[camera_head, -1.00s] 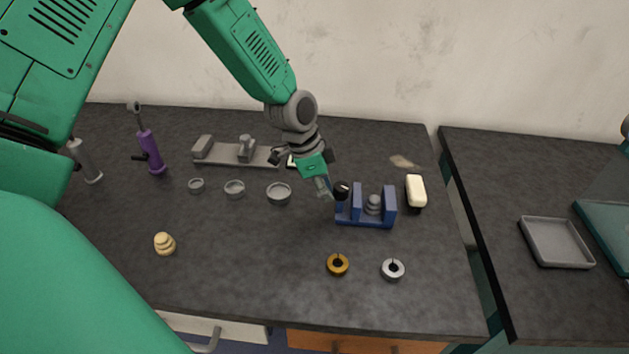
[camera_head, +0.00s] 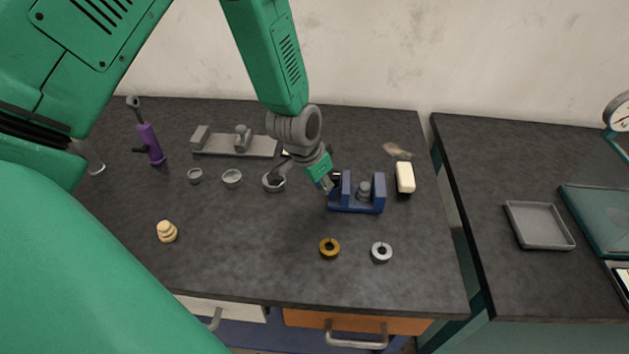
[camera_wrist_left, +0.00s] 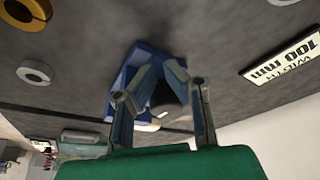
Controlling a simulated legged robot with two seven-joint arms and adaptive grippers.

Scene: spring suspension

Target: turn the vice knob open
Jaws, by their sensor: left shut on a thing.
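The blue vice (camera_head: 357,207) stands on the dark tabletop with a grey round piece (camera_head: 364,188) between its upright jaws. Its black knob (camera_head: 337,175) is on the left side, partly hidden by my fingers. My left gripper (camera_head: 331,184) reaches down from the upper left and is shut on the knob. In the left wrist view, the fingers (camera_wrist_left: 160,92) close around the dark knob (camera_wrist_left: 165,97), with the blue vice (camera_wrist_left: 150,58) behind. My right gripper is not in view.
An orange ring (camera_head: 330,248) and a silver ring (camera_head: 382,252) lie in front of the vice. A cream block (camera_head: 405,178) stands to its right. Small dishes (camera_head: 232,178) lie to the left. A grey tray (camera_head: 540,225) is on the right table.

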